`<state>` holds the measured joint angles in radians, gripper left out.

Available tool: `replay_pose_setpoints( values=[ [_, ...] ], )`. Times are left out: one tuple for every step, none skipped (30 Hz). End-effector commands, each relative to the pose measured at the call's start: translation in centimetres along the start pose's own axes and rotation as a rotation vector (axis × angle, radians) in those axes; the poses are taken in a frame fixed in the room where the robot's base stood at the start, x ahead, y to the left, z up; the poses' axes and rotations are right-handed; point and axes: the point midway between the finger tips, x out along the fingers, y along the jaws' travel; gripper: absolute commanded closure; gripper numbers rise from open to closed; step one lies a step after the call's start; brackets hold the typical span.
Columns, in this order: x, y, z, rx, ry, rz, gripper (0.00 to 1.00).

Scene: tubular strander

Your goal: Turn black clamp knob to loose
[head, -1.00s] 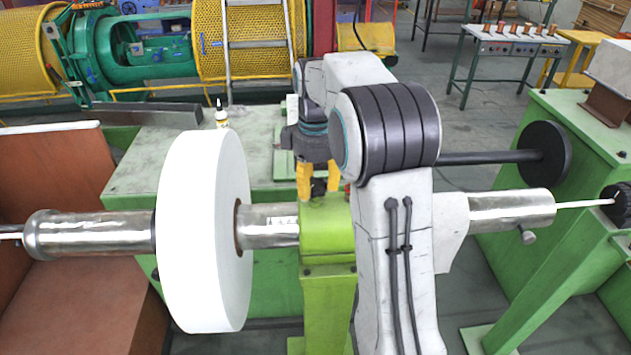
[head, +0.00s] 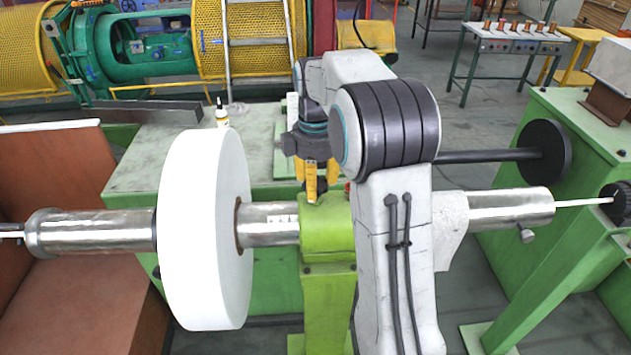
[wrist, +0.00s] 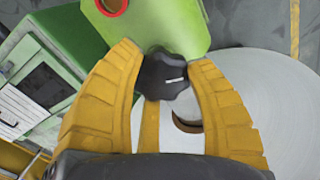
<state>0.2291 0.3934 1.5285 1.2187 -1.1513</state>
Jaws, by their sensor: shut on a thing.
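The black clamp knob (wrist: 164,74) sits on the light green clamp block, with a small pale mark on its face. In the wrist view the yellow fingers of my gripper (wrist: 165,76) stand around the knob and are closed on its sides. In the head view my gripper (head: 316,183) points down onto the top of the green clamp block (head: 326,235). There the knob (head: 316,187) shows only as a small dark patch between the fingers.
A large white reel (head: 195,230) stands on the steel tube left of the clamp. The tube (head: 510,207) continues to the right of my arm. A small white bottle (head: 221,114) stands on the green cabinet behind. A red-ringed hole (wrist: 112,6) is beside the knob.

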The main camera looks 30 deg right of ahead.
Motion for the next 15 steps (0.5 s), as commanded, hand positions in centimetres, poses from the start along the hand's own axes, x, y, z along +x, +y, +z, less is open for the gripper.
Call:
replay_pose_setpoints(
  values=[
    [0.28,-0.18,0.07,-0.001,-0.004,-0.009,0.82],
    [0.28,-0.18,0.07,-0.001,-0.004,-0.009,0.82],
    [0.28,-0.18,0.07,-0.001,-0.004,-0.009,0.82],
    [0.28,-0.18,0.07,0.0,-0.004,-0.009,0.82],
    [0.28,-0.18,0.07,0.0,-0.004,-0.009,0.82],
    [0.28,-0.18,0.07,0.0,-0.004,-0.009,0.82],
    [0.28,-0.19,0.07,0.0,-0.004,-0.01,0.82],
    [0.28,-0.19,0.07,0.0,-0.004,-0.01,0.82],
    [0.28,-0.19,0.07,0.0,-0.004,-0.01,0.48],
    [0.28,-0.18,0.07,0.0,-0.004,-0.009,0.45],
    [0.26,-0.17,0.07,0.0,-0.004,-0.009,0.42],
    [0.24,-0.15,0.06,0.0,-0.003,-0.008,0.39],
    [0.21,-0.14,0.05,0.0,-0.003,-0.007,0.36],
    [0.19,-0.12,0.05,0.001,-0.003,-0.006,0.33],
    [0.16,-0.11,0.04,0.001,-0.002,-0.006,0.3]
  ],
)
